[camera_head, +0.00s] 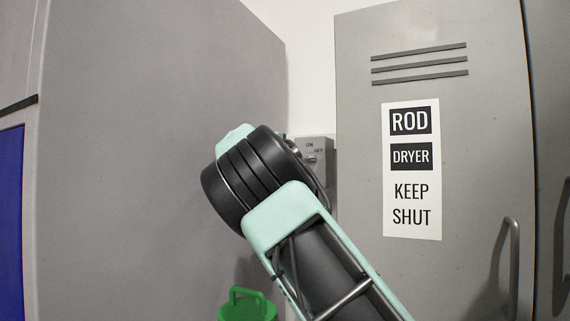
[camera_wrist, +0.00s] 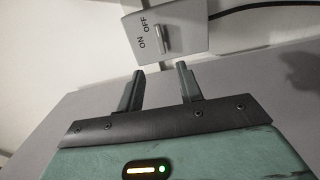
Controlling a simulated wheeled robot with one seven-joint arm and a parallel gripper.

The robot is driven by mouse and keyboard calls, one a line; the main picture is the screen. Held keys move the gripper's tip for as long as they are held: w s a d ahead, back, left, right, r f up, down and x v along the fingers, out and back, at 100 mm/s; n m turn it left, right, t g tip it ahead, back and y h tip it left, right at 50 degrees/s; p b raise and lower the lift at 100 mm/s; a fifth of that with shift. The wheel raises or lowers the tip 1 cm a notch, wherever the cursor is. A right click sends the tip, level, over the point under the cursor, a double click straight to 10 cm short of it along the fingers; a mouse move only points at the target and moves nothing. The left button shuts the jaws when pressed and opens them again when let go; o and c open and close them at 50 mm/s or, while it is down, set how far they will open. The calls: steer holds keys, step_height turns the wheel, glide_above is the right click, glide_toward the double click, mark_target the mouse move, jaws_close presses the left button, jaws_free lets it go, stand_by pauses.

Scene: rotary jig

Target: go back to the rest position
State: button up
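My gripper (camera_wrist: 160,72) shows in the wrist view with its two dark fingers apart and nothing between them. Just beyond the fingertips is a grey switch box (camera_wrist: 190,36) marked ON and OFF, with a small lever. A gap seems to lie between the fingers and the box, but contact cannot be ruled out. In the head view the switch box (camera_head: 316,146) is on the white wall between two grey panels, partly hidden by my arm. My gripper is hidden behind my arm there.
A grey locker door (camera_head: 470,150) labelled ROD DRYER KEEP SHUT stands at the right, closed, with a handle (camera_head: 509,262). A large grey panel (camera_head: 120,150) fills the left. A green object with a handle (camera_head: 247,306) is low in the middle. A dark cable (camera_wrist: 262,8) leaves the switch box.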

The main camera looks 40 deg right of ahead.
steer(key=shift+v, duration=0.8)
